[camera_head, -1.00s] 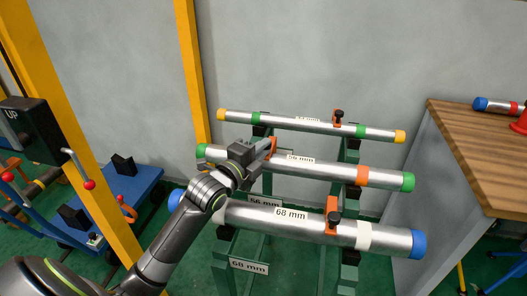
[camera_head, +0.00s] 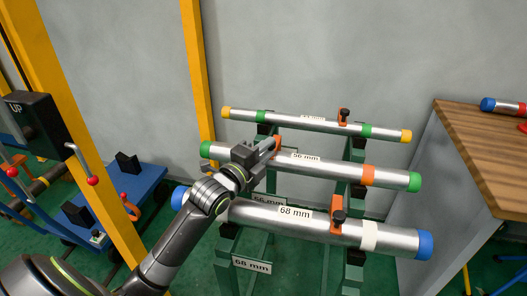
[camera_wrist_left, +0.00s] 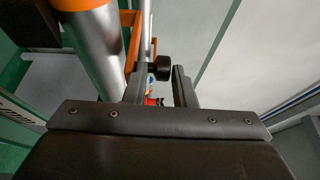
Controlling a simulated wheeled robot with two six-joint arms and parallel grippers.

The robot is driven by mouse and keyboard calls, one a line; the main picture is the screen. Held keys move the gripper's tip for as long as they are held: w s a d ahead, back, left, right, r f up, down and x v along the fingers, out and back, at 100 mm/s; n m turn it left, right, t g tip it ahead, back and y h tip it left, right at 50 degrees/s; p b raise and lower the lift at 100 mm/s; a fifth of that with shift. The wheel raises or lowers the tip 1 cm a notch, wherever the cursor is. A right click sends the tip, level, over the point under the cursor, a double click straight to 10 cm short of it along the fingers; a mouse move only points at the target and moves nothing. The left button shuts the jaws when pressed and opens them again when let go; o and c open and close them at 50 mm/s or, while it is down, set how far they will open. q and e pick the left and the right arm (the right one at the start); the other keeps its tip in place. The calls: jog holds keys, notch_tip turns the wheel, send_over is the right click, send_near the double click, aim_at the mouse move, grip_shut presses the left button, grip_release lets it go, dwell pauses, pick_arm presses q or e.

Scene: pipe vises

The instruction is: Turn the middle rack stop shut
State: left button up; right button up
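The middle pipe (camera_head: 330,168), labelled 56 mm, has green end caps and an orange band. It lies on the rack between the other two pipes. Its orange stop (camera_head: 277,144) stands near its left part, partly hidden by my left gripper (camera_head: 270,149). In the left wrist view, the orange stop (camera_wrist_left: 132,38) shows beside the pipe (camera_wrist_left: 95,50), with a black knob (camera_wrist_left: 161,67) on it. My left gripper (camera_wrist_left: 160,82) is open, its fingers apart. The knob shows between the fingertips, near the left one; contact cannot be told. My right gripper is not in view.
The thin pipe (camera_head: 310,122) lies behind and the 68 mm pipe (camera_head: 300,225) in front, each with an orange stop. A yellow post (camera_head: 196,70) and a blue cart (camera_head: 130,190) stand left. A wooden-topped bench (camera_head: 480,150) stands right.

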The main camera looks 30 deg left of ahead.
pick_arm(q)
jog(key=s, duration=0.5)
jog(key=s+a, duration=0.1)
jog(key=s, duration=0.4)
jog(key=s+a+p, duration=0.1)
jog(key=s, duration=0.5)
jog(key=shift+a+f, duration=0.1)
jog(key=shift+a, duration=0.05)
jog(key=shift+s, duration=0.65)
jog(key=shift+a, duration=0.1)
